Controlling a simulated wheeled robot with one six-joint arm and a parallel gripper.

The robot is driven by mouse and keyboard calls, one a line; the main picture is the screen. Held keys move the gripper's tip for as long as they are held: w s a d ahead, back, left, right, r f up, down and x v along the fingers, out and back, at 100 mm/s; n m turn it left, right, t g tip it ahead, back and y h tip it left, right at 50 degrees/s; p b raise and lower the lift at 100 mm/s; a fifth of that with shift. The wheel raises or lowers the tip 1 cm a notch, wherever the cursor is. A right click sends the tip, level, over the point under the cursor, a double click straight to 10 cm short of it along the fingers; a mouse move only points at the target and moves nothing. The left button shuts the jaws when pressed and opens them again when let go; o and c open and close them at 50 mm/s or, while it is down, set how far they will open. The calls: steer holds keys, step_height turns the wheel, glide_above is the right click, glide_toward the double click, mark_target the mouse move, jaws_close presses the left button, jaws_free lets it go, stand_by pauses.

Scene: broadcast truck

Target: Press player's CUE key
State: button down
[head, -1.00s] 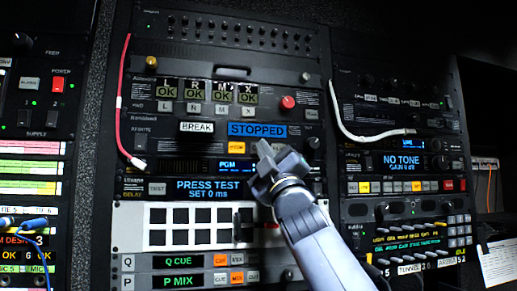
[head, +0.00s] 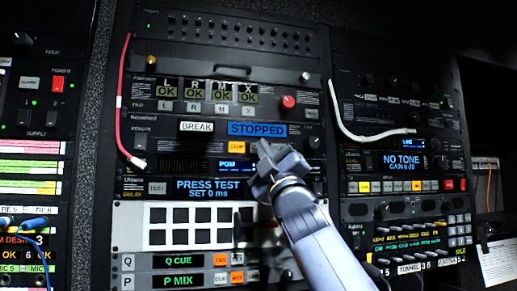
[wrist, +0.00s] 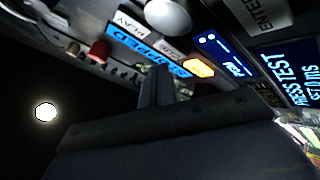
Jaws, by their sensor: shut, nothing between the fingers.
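The player has a blue STOPPED display (head: 257,129) with an orange lit key (head: 237,148) below it. In the wrist view, the display (wrist: 157,52) shows at a steep angle, with a key labelled CUE (wrist: 168,48) between the PLAY key (wrist: 130,23) and the orange lit key (wrist: 200,68). My gripper (head: 263,152) is shut and empty, in front of the player's key row, right of the orange key in the head view. Its fingers (wrist: 158,86) point toward the panel. The CUE key is hidden behind my gripper in the head view. I cannot tell whether the fingertips touch anything.
A red button (head: 288,102) and a knob (head: 314,142) stand out at the right of the rack. Below is the PRESS TEST display (head: 208,187). A red cable (head: 119,105) hangs at the left, and a white cable (head: 372,137) loops at the right.

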stand_by(0.7)
steer(key=shift+w+a, duration=0.15)
steer(key=shift+w, duration=0.3)
steer(key=shift+w+a+p, duration=0.1)
steer(key=shift+w+p, duration=0.15)
steer(key=shift+p, duration=0.05)
stand_by(0.5)
steer(key=shift+s, duration=0.1)
steer(key=shift+s+d+b, duration=0.2)
steer(key=shift+s+b, duration=0.15)
steer(key=shift+s, duration=0.2)
steer(key=s, duration=0.2)
steer(key=s+d+b, duration=0.1)
steer(key=s, duration=0.1)
steer(key=shift+s+d, duration=0.2)
steer(key=shift+s, duration=0.2)
